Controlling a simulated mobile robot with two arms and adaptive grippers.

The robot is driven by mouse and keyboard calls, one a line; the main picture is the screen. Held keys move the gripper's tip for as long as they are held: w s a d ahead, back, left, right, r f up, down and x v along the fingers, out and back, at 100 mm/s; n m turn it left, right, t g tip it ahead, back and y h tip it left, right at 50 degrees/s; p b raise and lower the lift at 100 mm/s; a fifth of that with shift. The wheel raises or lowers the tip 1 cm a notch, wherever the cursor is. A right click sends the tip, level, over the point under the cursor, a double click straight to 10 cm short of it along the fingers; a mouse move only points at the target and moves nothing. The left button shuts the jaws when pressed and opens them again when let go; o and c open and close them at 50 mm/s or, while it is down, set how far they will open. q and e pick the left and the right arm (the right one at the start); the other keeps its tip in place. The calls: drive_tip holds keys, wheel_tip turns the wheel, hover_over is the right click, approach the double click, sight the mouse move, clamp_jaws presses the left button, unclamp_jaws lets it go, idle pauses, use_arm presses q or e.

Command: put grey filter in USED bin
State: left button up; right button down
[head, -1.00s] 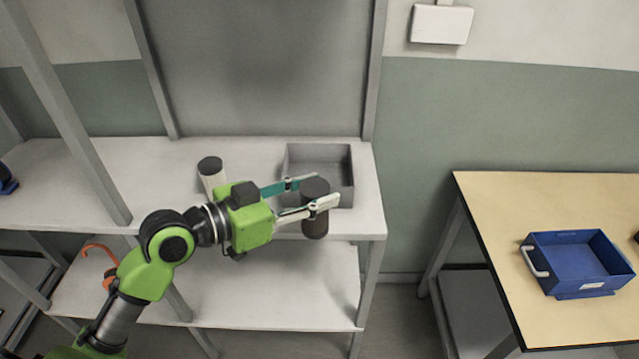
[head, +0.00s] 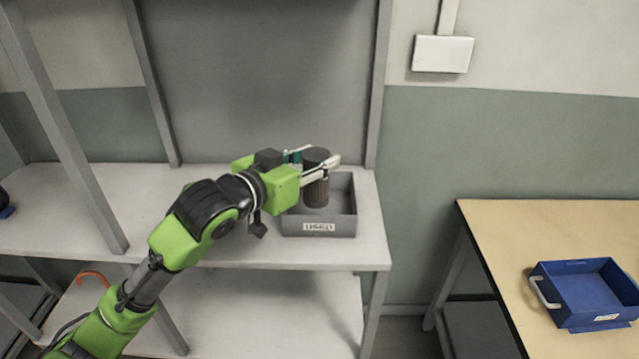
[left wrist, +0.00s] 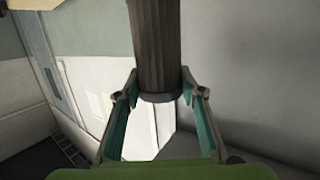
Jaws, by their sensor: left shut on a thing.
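The grey filter (head: 317,190) is a dark cylinder with a ribbed side and a dark cap, held upright. My left gripper (head: 319,168) is shut on it near its upper part. In the left wrist view the filter (left wrist: 157,45) stands between the two fingers of the gripper (left wrist: 160,108). The grey USED bin (head: 345,225), with a white label on its front, sits on the shelf's right end. The filter shows over the bin's opening; I cannot tell whether its lower end touches the bin floor. My right gripper is not in view.
The upper shelf (head: 120,212) has a metal post (head: 75,130) at its left and another at its right. A blue bin (head: 585,292) with a white handle stands on the wooden table (head: 490,225) at right. My arm hides part of the shelf.

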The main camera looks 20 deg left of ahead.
use_arm(q)
drive_tip(key=w+a+f+p, duration=0.1)
drive_tip(key=w+f, duration=0.6)
drive_tip(key=f, duration=0.3)
drive_tip(key=shift+w+a+p, duration=0.3)
drive_tip(key=shift+w, duration=0.1)
drive_tip(key=shift+f, duration=0.15)
drive_tip(key=o, duration=1.2)
drive_tip(key=shift+c, duration=0.2)
drive_tip(key=shift+b+v, duration=0.9)
drive_tip(key=shift+v, duration=5.15)
